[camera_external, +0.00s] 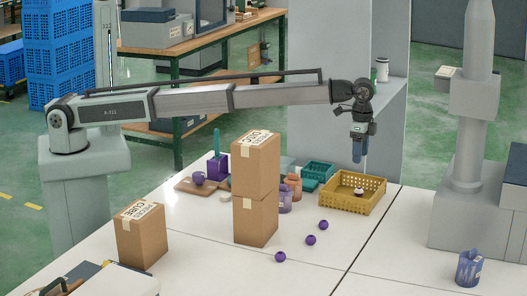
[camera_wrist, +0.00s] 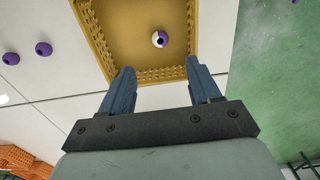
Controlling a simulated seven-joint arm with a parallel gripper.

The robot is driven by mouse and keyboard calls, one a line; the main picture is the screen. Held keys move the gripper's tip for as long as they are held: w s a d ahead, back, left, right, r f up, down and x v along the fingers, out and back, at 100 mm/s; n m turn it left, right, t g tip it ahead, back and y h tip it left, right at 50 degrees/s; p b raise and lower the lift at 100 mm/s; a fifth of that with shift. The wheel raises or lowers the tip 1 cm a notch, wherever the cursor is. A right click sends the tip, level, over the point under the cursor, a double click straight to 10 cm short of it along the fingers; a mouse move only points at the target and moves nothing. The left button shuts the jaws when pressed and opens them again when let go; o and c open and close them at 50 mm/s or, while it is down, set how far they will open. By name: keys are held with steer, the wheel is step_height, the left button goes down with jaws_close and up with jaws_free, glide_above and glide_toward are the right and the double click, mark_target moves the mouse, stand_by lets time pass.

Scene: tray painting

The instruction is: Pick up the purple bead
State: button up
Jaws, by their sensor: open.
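Three purple beads lie apart on the white table in the external view: one nearest the front (camera_external: 280,257), a middle one (camera_external: 311,240) and one farther back (camera_external: 323,225). In the wrist view, two purple beads (camera_wrist: 11,59) (camera_wrist: 43,49) sit on the table left of a yellow basket (camera_wrist: 103,45). A white-and-purple ball (camera_wrist: 160,39) lies inside this basket. My gripper (camera_external: 358,158) hangs pointing down, high above the basket area. Its two blue fingers (camera_wrist: 160,69) are spread apart with nothing between them.
The yellow basket (camera_external: 343,201) stands near the table's back right. Two stacked cardboard boxes (camera_external: 256,195) rise left of the beads. Another box (camera_external: 141,237) stands at the left. A green basket (camera_external: 318,168) and small containers stand behind. Table around the beads is clear.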

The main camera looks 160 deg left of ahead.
steer(key=w+d+m, duration=0.1)
steer(key=w+d, duration=0.6)
steer(key=w, duration=0.3)
steer(key=r+m, duration=0.1)
steer(key=m, duration=1)
glide_above(322, 222)
step_height(322, 222, down, 8)
steer(key=m, duration=0.7)
steer(key=shift+f, duration=0.15)
steer(key=shift+s+a+f, duration=0.1)
steer(key=shift+a+f, duration=0.1)
steer(key=shift+f, duration=1.15)
steer(key=shift+s+a+f, duration=0.1)
steer(key=shift+a+f, duration=0.05)
steer(key=shift+f, duration=1.2)
steer(key=shift+w, duration=0.1)
